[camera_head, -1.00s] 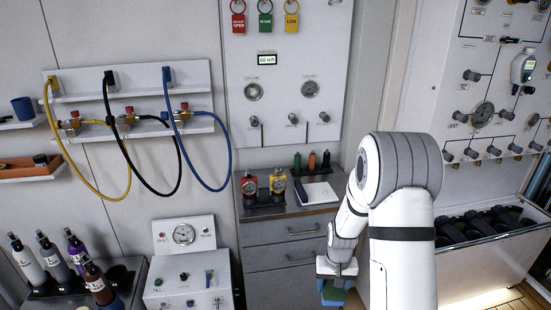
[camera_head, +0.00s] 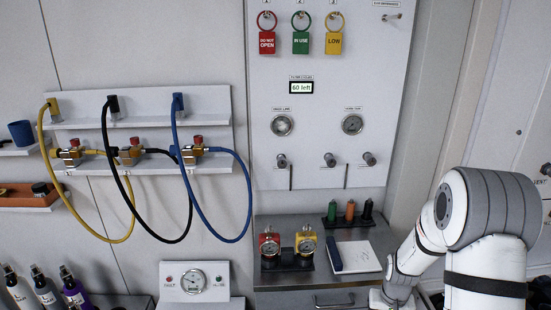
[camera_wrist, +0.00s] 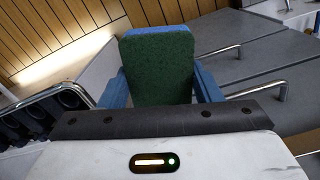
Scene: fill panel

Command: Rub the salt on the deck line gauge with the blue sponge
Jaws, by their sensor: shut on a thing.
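The blue sponge (camera_wrist: 158,65), with a green face toward the camera, is held between the blue fingers of my gripper (camera_wrist: 160,85) in the wrist view. In the head view my white arm is at the lower right, and the gripper and sponge are out of the picture. Two round gauges sit on the upright white panel: a left one (camera_head: 282,125), whose small label seems to read deck line, and a right one (camera_head: 352,124). The left gauge's face looks pale and blurred; I cannot make out salt on it. The sponge is well away from both gauges.
Red, green and yellow tags (camera_head: 301,42) hang above the gauges, and valve knobs (camera_head: 330,160) stick out below. A counter (camera_head: 350,230) under the panel holds two small gauges, bottles and a notepad. Hoses (camera_head: 225,165) hang at left. Drawer handles (camera_wrist: 255,88) show in the wrist view.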

